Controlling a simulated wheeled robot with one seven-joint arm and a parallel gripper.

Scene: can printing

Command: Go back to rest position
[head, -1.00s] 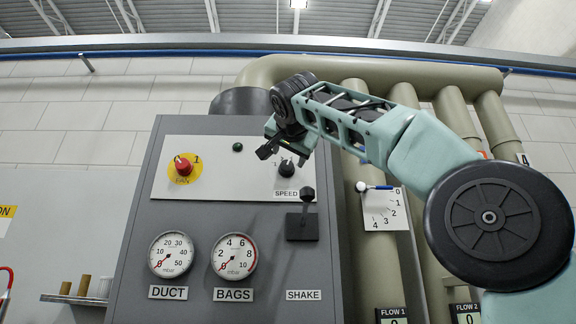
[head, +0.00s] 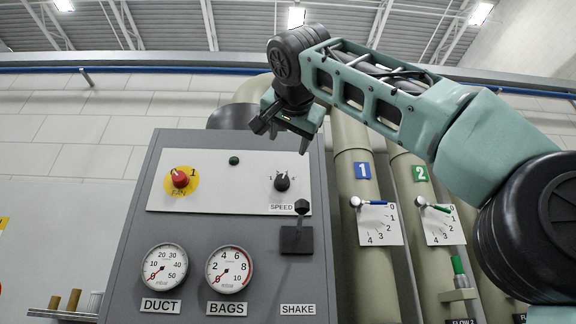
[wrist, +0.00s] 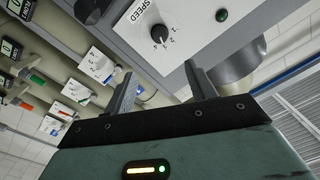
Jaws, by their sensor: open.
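My gripper (head: 270,124) is raised at the top edge of the grey control cabinet (head: 190,225) in the head view. In the wrist view its two fingers (wrist: 160,85) are spread apart with nothing between them. The black SPEED knob (head: 282,182) is below the gripper and apart from it; it also shows beyond the fingers in the wrist view (wrist: 159,34). The red FAN knob (head: 180,178) on its yellow disc sits at the left of the white panel. My arm reaches in from the right.
Below the panel are the DUCT gauge (head: 165,265), the BAGS gauge (head: 229,268) and the SHAKE lever (head: 301,207). Pipes with a blue-handled valve (head: 372,203) and a green-handled valve (head: 433,208) stand right of the cabinet.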

